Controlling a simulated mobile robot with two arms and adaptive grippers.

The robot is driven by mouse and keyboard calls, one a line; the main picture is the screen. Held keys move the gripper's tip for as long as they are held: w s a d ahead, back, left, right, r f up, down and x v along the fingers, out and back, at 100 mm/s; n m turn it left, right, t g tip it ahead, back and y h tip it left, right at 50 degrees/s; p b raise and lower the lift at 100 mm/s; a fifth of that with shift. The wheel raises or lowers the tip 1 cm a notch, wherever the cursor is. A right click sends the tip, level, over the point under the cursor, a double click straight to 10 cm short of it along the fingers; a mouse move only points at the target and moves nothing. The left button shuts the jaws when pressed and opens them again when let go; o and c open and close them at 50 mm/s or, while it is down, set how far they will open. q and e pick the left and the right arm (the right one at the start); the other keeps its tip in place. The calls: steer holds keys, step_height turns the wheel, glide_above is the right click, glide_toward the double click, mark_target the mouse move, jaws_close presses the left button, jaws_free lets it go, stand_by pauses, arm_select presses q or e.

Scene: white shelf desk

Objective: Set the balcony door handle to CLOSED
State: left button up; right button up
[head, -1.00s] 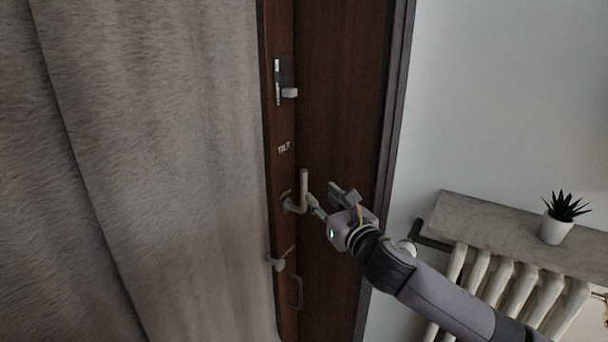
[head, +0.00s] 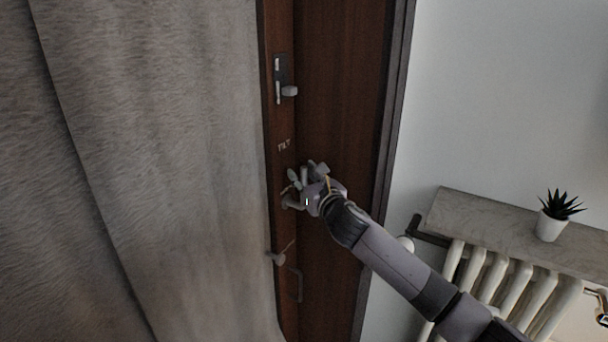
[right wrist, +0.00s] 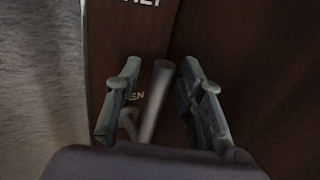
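The balcony door handle (head: 293,203) is a grey lever on the dark brown door frame, partly hidden by my gripper in the head view. In the right wrist view the handle (right wrist: 155,98) points up, slightly tilted, and stands between the two fingers. My right gripper (head: 307,172) is open around the lever; in the right wrist view its fingers (right wrist: 160,95) show gaps on both sides of it. A "TILT" label (head: 284,146) is above the handle. An "OPEN" label, partly covered, is behind the lever in the right wrist view. My left gripper is not in view.
A grey curtain (head: 150,150) hangs close on the left. A latch (head: 284,85) is above the handle, with a knob (head: 277,259) and a pull handle (head: 297,285) below. A radiator (head: 510,285) and a potted plant (head: 552,222) are at the right.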

jaws_close()
stand_by(0.4)
stand_by(0.4)
